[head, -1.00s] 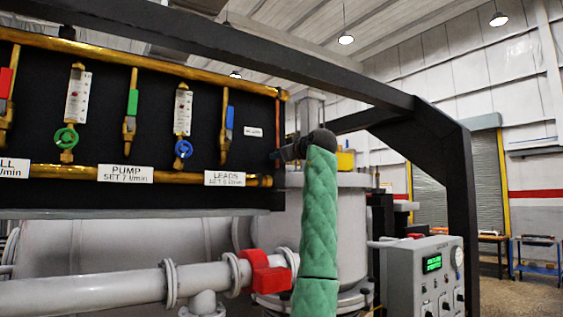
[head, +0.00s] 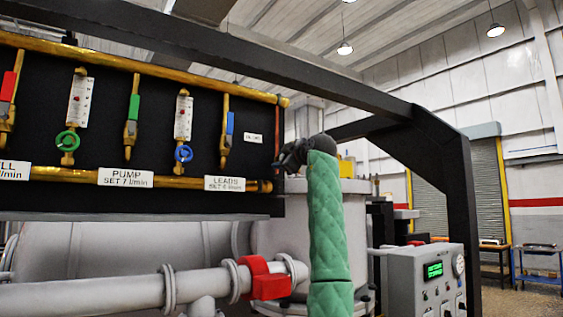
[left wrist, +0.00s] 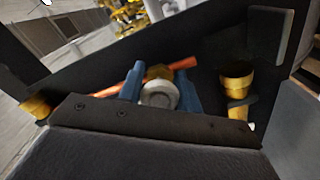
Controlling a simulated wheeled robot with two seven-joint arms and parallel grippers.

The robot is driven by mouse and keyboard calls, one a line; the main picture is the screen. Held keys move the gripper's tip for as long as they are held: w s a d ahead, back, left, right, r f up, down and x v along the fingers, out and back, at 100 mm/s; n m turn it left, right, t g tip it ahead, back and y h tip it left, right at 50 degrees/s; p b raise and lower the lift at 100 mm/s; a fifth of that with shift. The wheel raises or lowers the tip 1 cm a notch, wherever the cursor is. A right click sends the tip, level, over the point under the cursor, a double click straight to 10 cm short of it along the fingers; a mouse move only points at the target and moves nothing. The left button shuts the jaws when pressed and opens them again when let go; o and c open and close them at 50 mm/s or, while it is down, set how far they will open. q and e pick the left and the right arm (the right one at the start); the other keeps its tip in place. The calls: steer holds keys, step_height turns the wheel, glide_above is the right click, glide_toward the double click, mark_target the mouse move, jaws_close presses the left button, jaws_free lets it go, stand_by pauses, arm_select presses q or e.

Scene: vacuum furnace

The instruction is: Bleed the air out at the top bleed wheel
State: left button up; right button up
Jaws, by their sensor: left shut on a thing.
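My left gripper (head: 284,163) is at the right end of the black panel, at the end of my green-sleeved arm, against the thin copper-red vertical pipe (head: 277,125). In the left wrist view its blue fingers (left wrist: 160,88) stand on either side of a round grey-white wheel (left wrist: 159,96) and are shut on it. A brass fitting and a copper-red pipe (left wrist: 184,64) lie behind this wheel. In the head view the wheel is hidden by the gripper. A small white label (head: 253,138), too small to read, is left of the gripper. My right gripper is not in view.
The panel carries brass pipes, flow gauges, a green wheel (head: 68,141), a blue wheel (head: 183,153) and coloured levers. A black frame beam (head: 300,75) runs above. A grey pipe with a red clamp (head: 265,278) runs below. A control box (head: 428,275) stands at the right.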

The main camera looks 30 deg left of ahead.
arm_select(q)
steer(key=shift+f, duration=0.1)
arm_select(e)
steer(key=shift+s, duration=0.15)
arm_select(q)
steer(key=o, duration=1)
steer(key=shift+d, duration=0.1)
steer(key=b+v, duration=0.3)
steer(key=v, duration=0.4)
steer(key=shift+d, duration=0.35)
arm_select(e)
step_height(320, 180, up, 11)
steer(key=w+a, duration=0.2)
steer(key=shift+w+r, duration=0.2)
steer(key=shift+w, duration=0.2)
arm_select(q)
steer(key=shift+s, duration=0.1)
